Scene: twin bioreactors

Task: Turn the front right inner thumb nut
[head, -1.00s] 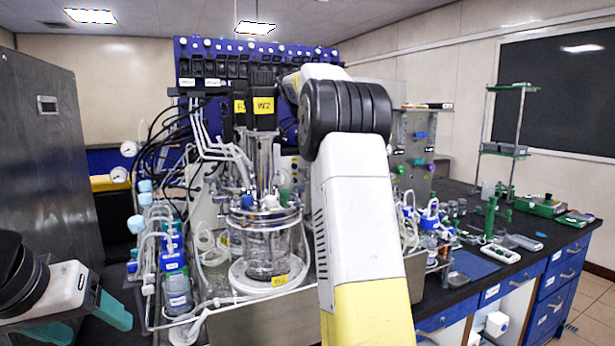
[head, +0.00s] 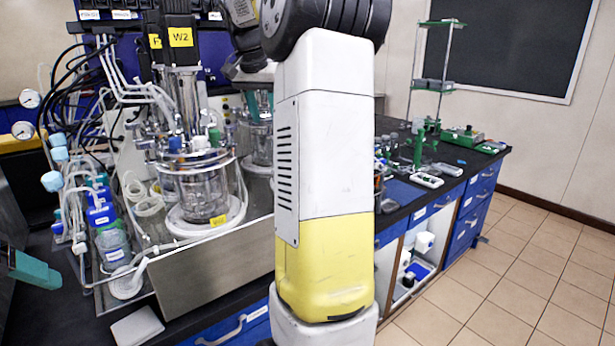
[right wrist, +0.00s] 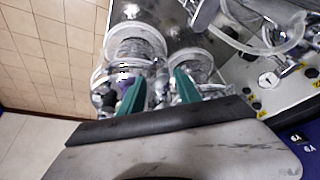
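The front bioreactor (head: 195,190) is a glass vessel with a metal lid and a motor labelled W2 on top. The second bioreactor (head: 258,140) is partly hidden behind my right arm. My right gripper (head: 262,102) points down over its lid. In the right wrist view, the green fingers (right wrist: 158,88) are apart, with metal lid fittings and a purple part (right wrist: 125,84) beyond and between them. Nothing is clearly gripped. I cannot single out the front right inner thumb nut among the small, blurred fittings. My left gripper (head: 35,271) shows only partly at the left edge.
Tubing and blue-capped bottles (head: 103,215) stand left of the front vessel. A metal tray wall (head: 205,270) runs along the front. The dark bench (head: 400,190) carries green lab stands (head: 420,145) at right. The tiled floor is clear at right.

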